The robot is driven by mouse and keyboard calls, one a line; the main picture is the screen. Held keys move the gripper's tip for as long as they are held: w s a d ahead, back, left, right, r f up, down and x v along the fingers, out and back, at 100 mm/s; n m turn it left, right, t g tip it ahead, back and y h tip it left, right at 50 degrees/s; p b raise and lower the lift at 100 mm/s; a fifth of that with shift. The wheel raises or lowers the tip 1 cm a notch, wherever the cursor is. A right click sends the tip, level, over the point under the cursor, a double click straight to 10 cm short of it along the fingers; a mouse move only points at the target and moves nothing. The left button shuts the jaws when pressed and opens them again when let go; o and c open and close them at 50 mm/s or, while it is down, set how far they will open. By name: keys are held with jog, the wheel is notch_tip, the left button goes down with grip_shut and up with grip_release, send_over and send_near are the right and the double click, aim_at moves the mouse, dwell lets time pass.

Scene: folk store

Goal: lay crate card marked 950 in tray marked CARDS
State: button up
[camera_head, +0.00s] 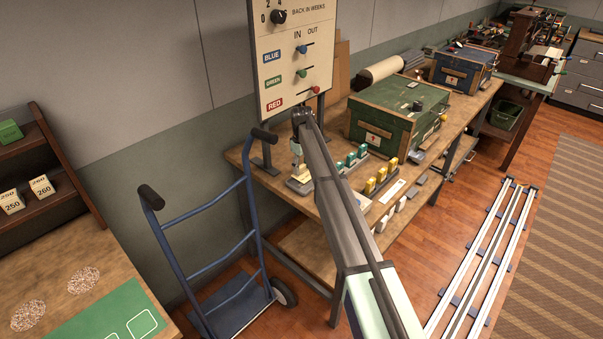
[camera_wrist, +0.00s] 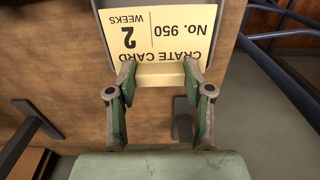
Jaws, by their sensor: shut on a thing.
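The cream crate card (camera_wrist: 157,38), printed No. 950 and 2 WEEKS, appears upside down in the wrist view. My gripper (camera_wrist: 158,76) is shut on the plain near edge of this card, with one green finger at each side. A grey surface with raised-looking edges (camera_wrist: 103,5) shows behind the card. I cannot tell whether it is the CARDS tray or whether the card touches it. No CARDS label is readable.
The board (camera_head: 297,50) with coloured knobs stands upright at the bench's back left.

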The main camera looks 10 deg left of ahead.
aim_at(302, 171)
jog(key=shift+f+p, duration=0.5)
jog(key=shift+f, duration=1.55)
jog(key=shift+f, duration=0.1)
jog(key=o, duration=0.8)
notch_tip(302, 171, up, 12)
jog(key=b, duration=0.3)
jog(key=shift+b, duration=0.35)
